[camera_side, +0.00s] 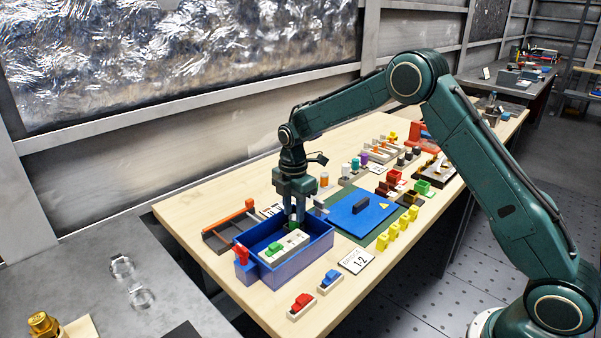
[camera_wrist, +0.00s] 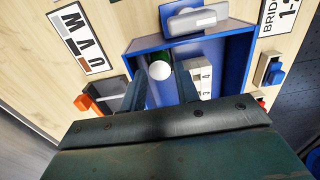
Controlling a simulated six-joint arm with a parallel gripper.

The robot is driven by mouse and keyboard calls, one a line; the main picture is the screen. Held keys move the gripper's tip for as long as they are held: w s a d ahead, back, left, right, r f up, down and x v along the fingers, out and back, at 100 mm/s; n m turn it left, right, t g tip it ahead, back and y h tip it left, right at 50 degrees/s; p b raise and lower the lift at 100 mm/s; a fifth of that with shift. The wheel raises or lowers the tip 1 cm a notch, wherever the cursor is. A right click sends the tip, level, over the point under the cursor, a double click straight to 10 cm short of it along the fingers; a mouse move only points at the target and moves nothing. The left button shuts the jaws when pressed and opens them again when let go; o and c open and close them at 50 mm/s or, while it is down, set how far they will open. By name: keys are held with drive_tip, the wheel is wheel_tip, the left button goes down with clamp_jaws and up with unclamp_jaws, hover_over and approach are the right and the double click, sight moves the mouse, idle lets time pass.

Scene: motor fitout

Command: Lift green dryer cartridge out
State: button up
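A green dryer cartridge with a round white end (camera_wrist: 160,71) shows between my fingers in the wrist view. In the side view my gripper (camera_side: 294,222) points down into the blue bin (camera_side: 310,256), with a bit of green between its fingertips. In the wrist view my gripper (camera_wrist: 161,82) has one finger on each side of the cartridge. Whether the fingers touch it is not clear. The cartridge's lower end is hidden. A white block (camera_side: 296,240) stands in the bin beside my fingers, with a green piece (camera_side: 275,248) at its near end.
The bin's walls stand close around my fingers. A red-and-blue part (camera_side: 242,258) is at its left side. An orange-ended dark rack (camera_side: 230,222) lies behind it. Small red (camera_side: 302,302) and blue (camera_side: 331,279) parts stand in front.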

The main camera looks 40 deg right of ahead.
drive_tip(key=shift+f, duration=0.75)
drive_tip(key=c, duration=0.6)
